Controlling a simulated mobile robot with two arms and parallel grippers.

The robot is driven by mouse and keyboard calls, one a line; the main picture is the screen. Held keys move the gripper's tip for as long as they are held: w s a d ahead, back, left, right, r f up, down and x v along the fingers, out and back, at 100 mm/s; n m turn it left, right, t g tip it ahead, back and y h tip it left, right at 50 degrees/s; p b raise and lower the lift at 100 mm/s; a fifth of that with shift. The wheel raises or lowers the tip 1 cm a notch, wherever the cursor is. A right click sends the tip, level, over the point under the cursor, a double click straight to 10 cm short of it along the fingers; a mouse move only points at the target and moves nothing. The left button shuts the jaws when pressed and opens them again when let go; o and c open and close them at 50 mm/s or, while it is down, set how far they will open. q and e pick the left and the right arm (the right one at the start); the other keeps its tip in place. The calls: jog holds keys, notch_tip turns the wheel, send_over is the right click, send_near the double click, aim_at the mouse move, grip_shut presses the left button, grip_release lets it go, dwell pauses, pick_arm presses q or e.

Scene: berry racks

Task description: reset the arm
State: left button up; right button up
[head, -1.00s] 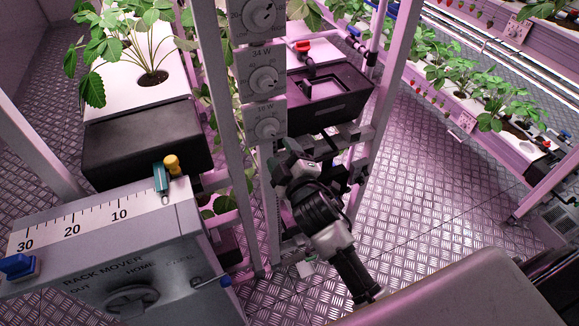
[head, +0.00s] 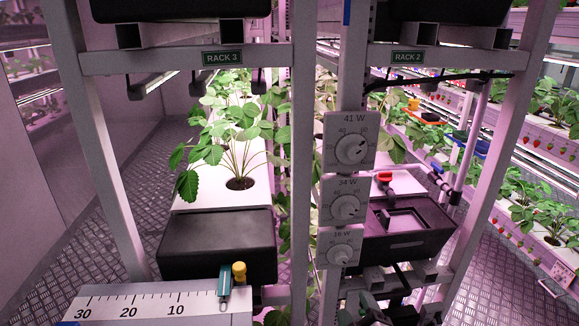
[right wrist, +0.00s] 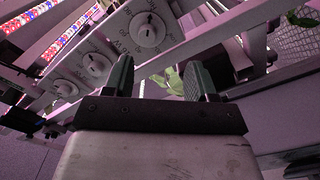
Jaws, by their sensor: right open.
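My right gripper shows at the bottom edge of the head view (head: 368,312), just below the dial column, mostly cut off by the frame. In the right wrist view its two fingers (right wrist: 160,80) stand apart with nothing held between them. The dial panels (right wrist: 146,28) lie beyond the fingers in that view. In the head view three dials stand in a column, marked 41 W (head: 351,150), 34 W (head: 345,207) and what looks like 16 W (head: 340,254). My left gripper does not show.
Rack 3 (head: 222,58) and Rack 2 (head: 407,57) have grey posts and beams close ahead. A black box (head: 217,247) fronts a white planter at left; another black box (head: 400,240) is at right. A ruler scale (head: 140,307) is at lower left. Aisle floor (head: 500,275) is open at right.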

jog(key=s+d+f+m+g, duration=0.15)
jog(key=s+f+g, duration=0.4)
jog(key=f, duration=1.15)
jog(key=s+a+f+m+g, duration=0.15)
jog(key=s+f+g, duration=0.35)
jog(key=f, duration=1.2)
jog(key=s+d+f+m+g, duration=0.1)
jog(key=s+f, duration=0.4)
jog(key=s, duration=0.5)
jog(key=s+d+f+m+g, duration=0.2)
jog(key=s+f, duration=0.4)
jog(key=s, duration=0.4)
jog(key=s+d+f+m+g, duration=0.2)
jog(key=s+f, duration=0.4)
jog(key=s, duration=0.4)
jog(key=shift+s+d+g+h, duration=0.3)
jog(key=shift+d+g, duration=0.2)
jog(key=shift+g, duration=0.25)
